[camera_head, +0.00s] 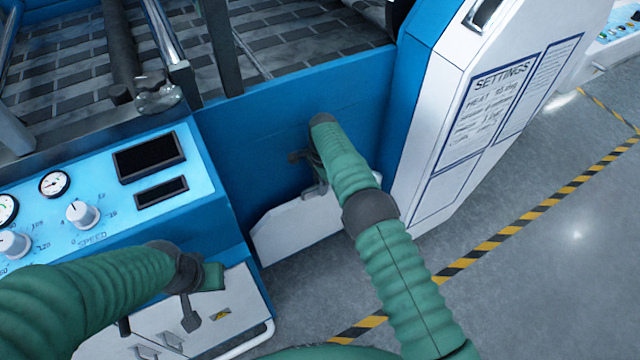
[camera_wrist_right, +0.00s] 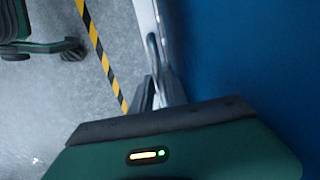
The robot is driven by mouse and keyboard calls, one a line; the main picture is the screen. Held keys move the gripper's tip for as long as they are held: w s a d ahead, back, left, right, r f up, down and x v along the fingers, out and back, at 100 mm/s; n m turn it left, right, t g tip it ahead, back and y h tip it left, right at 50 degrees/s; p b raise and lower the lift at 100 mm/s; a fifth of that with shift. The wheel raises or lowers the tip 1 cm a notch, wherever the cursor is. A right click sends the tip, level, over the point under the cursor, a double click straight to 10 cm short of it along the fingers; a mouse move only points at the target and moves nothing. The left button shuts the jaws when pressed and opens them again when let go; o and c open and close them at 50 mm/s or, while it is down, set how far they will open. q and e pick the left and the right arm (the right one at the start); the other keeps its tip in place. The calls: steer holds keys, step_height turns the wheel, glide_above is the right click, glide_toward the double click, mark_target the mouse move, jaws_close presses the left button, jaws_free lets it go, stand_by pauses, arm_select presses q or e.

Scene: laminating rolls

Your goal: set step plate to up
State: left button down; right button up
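The step plate appears to be the white plate (camera_head: 290,232) low on the blue machine front, between the control cabinet and the white side panel. It looks tilted, and my right forearm hides part of it. My right gripper (camera_head: 316,188) is at the plate's upper edge; whether it touches is unclear. In the right wrist view, my right fingers (camera_wrist_right: 152,92) are close together beside a pale edge (camera_wrist_right: 148,22), probably the plate's; their closure is unclear. My left gripper (camera_head: 190,318) hangs over a white panel below the controls, its opening unclear.
The blue control panel (camera_head: 120,205) with gauges and knobs stands at the left. The blue machine wall (camera_head: 260,130) is close to my right gripper. The white settings panel (camera_head: 490,110) stands to the right. Grey floor (camera_head: 560,270) with a striped line is clear at the right.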

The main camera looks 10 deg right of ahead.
steer(key=shift+o, duration=1.1)
steer(key=shift+w, duration=0.15)
steer(key=shift+r, duration=0.15)
steer(key=shift+a+r, duration=0.1)
steer(key=shift+r, duration=0.25)
step_height(320, 180, up, 11)
steer(key=p, duration=0.3)
steer(key=shift+s+d, duration=0.2)
steer(key=shift+s, duration=0.05)
